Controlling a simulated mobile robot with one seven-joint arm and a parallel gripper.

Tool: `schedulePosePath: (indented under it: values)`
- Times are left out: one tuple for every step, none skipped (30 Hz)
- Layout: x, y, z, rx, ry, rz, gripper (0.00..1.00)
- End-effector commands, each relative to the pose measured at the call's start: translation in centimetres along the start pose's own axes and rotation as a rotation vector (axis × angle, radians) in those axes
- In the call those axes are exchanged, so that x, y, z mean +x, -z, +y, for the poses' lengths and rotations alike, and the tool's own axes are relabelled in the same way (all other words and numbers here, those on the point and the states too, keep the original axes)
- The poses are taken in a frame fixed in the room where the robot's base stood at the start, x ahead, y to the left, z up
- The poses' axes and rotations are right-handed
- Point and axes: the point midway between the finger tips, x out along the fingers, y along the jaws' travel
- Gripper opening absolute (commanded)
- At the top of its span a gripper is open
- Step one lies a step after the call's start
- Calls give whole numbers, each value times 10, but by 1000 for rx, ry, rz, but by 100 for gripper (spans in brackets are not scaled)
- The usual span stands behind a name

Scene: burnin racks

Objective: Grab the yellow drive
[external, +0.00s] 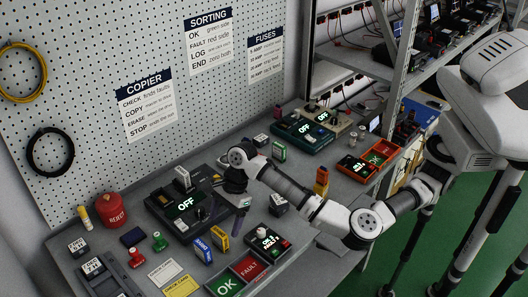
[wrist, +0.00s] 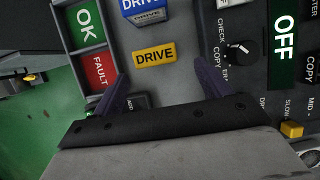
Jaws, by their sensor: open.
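The yellow drive (wrist: 154,55) lies on the grey bench in the wrist view, label up, just beyond and between my fingertips. It also shows in the external view (external: 220,239), next to a blue drive (external: 203,250). My gripper (wrist: 162,88) is open, its two dark purple fingers spread wide with nothing between them. In the external view my gripper (external: 240,212) hangs above the bench beside the copier, a little up and right of the yellow drive. The fingers appear apart from the drive.
The copier (external: 165,218), reading OFF, stands left of my gripper. A tray with green OK and red FAULT bins (external: 240,276) sits near the front edge. The blue drive (wrist: 143,8) lies close beyond the yellow one. A small dark ADD block (wrist: 139,101) is near the left finger.

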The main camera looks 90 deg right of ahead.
Motion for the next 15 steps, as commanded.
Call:
schedulePosePath:
  values:
    - [5, 0, 0, -1, -1, 0, 76]
    - [7, 0, 0, -1, 0, 0, 76]
    - [10, 0, 0, -1, 0, -1, 76]
    - [11, 0, 0, -1, 1, -1, 76]
    - [13, -1, 0, -1, 1, -1, 76]
    - [15, -1, 1, -1, 0, -1, 76]
    - [18, -2, 1, -1, 0, -1, 76]
    - [21, -3, 2, -1, 0, 0, 76]
    - [26, -4, 3, -1, 0, 0, 76]
    - [31, -5, 3, -1, -1, 0, 76]
    - [35, -6, 4, -2, 0, 0, 76]
    - [42, -8, 5, -2, -1, 0, 76]
    - [47, -7, 4, -1, 0, 1, 76]
    - [51, -6, 4, -1, 0, 1, 76]
    - [56, -6, 4, -1, 1, 0, 76]
